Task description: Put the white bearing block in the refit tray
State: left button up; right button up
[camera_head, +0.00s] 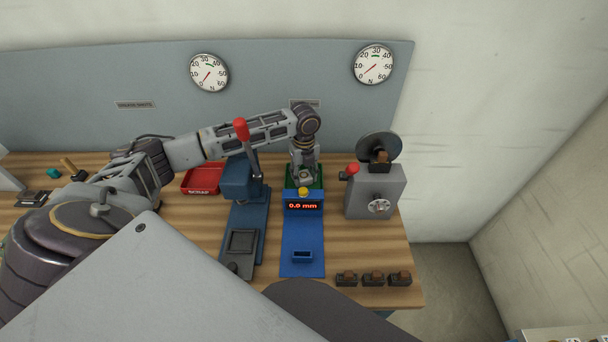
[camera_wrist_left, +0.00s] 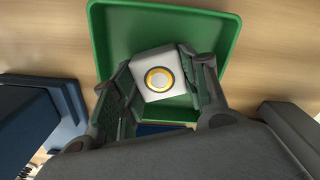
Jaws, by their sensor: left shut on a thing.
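The white bearing block (camera_wrist_left: 158,62), with a yellow ring around a pale centre, is between the fingers of my left gripper (camera_wrist_left: 160,84). That gripper is shut on it. The block is over the green tray (camera_wrist_left: 226,40), within its outline in the left wrist view; I cannot tell whether it touches the tray floor. In the head view my left gripper (camera_head: 304,177) points down over the green tray (camera_head: 318,181), behind the blue gauge. No label shows on the green tray, so I cannot read it as the refit tray. My right gripper is not in view.
The blue gauge (camera_head: 303,232) reads 0.0 mm. A blue press (camera_head: 240,184) with a red-knobbed lever stands left of it, and a red SCRAP tray (camera_head: 202,181) lies farther left. A grey machine (camera_head: 375,193) stands right. Several dark blocks (camera_head: 373,279) sit at the front right.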

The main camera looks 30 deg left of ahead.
pick_arm(q)
jog(key=o, duration=1.2)
jog(key=shift+f, duration=0.1)
jog(key=shift+o, duration=0.2)
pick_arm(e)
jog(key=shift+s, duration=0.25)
pick_arm(q)
notch_tip(320, 180, up, 12)
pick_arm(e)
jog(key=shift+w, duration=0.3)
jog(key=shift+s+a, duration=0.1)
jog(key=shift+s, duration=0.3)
pick_arm(q)
jog(key=shift+r, duration=0.2)
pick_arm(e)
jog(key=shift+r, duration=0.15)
pick_arm(q)
notch_tip(320, 180, up, 9)
jog(key=p, duration=0.9)
send_over(304, 175)
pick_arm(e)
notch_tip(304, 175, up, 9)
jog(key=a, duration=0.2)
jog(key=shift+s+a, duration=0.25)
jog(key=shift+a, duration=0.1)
